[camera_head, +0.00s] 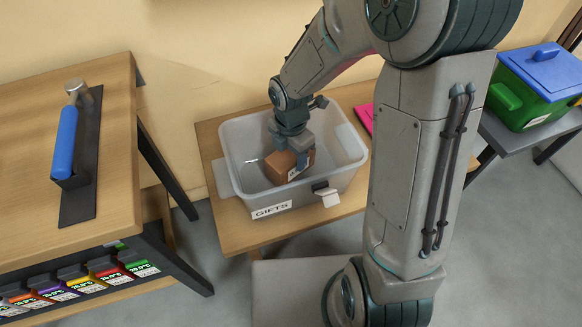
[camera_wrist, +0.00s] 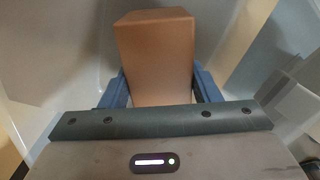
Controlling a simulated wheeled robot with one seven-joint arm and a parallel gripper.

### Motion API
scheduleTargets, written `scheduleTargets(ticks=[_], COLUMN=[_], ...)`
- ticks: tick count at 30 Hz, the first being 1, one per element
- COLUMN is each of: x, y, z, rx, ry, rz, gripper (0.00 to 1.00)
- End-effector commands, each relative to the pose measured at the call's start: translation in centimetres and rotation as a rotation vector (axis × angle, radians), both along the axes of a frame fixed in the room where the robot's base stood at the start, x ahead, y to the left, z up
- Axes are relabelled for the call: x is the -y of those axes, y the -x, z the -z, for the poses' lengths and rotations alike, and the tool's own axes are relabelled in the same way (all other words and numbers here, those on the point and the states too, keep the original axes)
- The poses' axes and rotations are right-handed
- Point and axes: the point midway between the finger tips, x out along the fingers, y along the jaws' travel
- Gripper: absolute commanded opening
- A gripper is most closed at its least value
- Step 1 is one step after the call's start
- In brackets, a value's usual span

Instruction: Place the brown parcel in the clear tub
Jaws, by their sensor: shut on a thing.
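The brown parcel (camera_head: 282,168) is a small box with a white label on one side. It is inside the walls of the clear tub (camera_head: 234,143), a translucent bin labelled GIFTS on a wooden table. My gripper (camera_head: 298,158) points down into the tub and is shut on the parcel. In the wrist view the parcel (camera_wrist: 157,55) sits between the two blue fingers (camera_wrist: 160,88), with the pale tub walls around it. The parcel's underside is hidden, so I cannot tell whether it touches the tub floor.
A wooden bench (camera_head: 28,110) with a blue-handled tool (camera_head: 66,142) stands on the left. A pink item (camera_head: 364,117) lies behind the tub's right side. A green bin with a blue lid (camera_head: 552,70) stands on a grey table at right. Grey floor shows between the tables.

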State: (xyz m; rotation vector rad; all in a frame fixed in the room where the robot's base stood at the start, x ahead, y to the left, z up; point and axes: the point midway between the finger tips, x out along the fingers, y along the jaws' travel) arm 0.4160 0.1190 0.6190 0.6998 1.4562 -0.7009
Motion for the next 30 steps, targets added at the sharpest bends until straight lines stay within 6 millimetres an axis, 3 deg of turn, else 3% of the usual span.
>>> scheduleTargets(ticks=[11, 23, 24, 26, 30], x=[-0.1, 0.0, 0.0, 0.0, 0.0], y=[0.0, -0.1, 0.0, 0.0, 0.0], z=[4.1, 4.5, 4.4, 4.4, 4.4], rx=[0.001, 0.002, 0.001, 0.001, 0.001], ry=[-0.001, 0.0, 0.0, 0.0, 0.0], rz=[0.0, 0.001, 0.001, 0.001, 0.001], gripper=[0.17, 0.17, 0.67, 0.78, 0.78])
